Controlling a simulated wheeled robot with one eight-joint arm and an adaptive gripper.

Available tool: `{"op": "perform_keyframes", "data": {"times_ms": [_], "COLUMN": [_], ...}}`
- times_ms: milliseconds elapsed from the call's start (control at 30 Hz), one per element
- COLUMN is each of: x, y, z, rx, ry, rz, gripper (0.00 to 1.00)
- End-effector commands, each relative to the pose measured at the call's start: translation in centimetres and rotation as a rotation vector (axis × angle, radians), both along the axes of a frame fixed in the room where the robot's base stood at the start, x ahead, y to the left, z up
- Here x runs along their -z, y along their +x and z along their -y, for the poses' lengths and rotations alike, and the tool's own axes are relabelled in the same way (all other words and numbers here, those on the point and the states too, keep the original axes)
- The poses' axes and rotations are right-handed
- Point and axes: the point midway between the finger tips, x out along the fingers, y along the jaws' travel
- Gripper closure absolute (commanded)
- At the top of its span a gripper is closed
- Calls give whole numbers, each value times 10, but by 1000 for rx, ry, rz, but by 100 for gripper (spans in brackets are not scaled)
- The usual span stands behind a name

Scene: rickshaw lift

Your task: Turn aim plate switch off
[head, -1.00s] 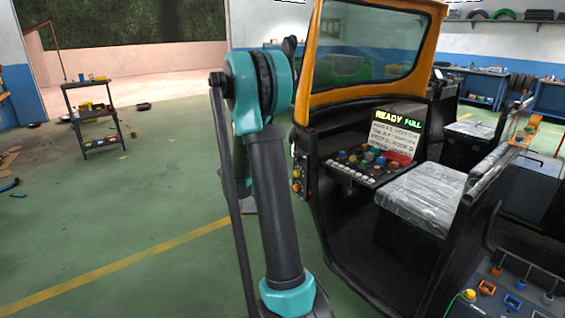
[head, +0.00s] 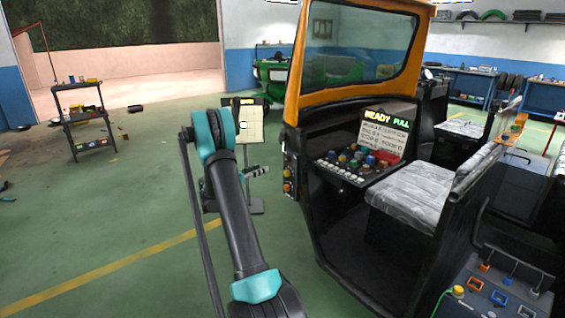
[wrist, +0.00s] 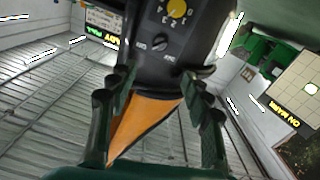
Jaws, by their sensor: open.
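My gripper (wrist: 162,100) shows in the wrist view with two dark fingers spread apart and nothing clasped between them. Beyond the fingers is a dark control panel (wrist: 186,32) with a yellow dial (wrist: 177,9) and small switches (wrist: 158,43). The wrist picture looks upside down, and the labels are too small to tell which switch is which.
The black vehicle has an orange windshield frame (head: 292,82), a button console (head: 350,162) and a lit screen (head: 384,136). A grey-covered seat (head: 408,190) stands right. A shelf cart (head: 84,122) is far left. Green floor between is mostly open.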

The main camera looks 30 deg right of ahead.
Motion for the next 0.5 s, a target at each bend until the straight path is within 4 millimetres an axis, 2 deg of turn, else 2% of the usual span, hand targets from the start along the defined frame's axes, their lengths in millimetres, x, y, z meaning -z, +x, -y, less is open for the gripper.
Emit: {"op": "perform_keyframes", "data": {"times_ms": [500], "x": [0], "y": [7], "z": [103], "rx": [1], "ry": [2], "rz": [-1], "gripper": [50]}}
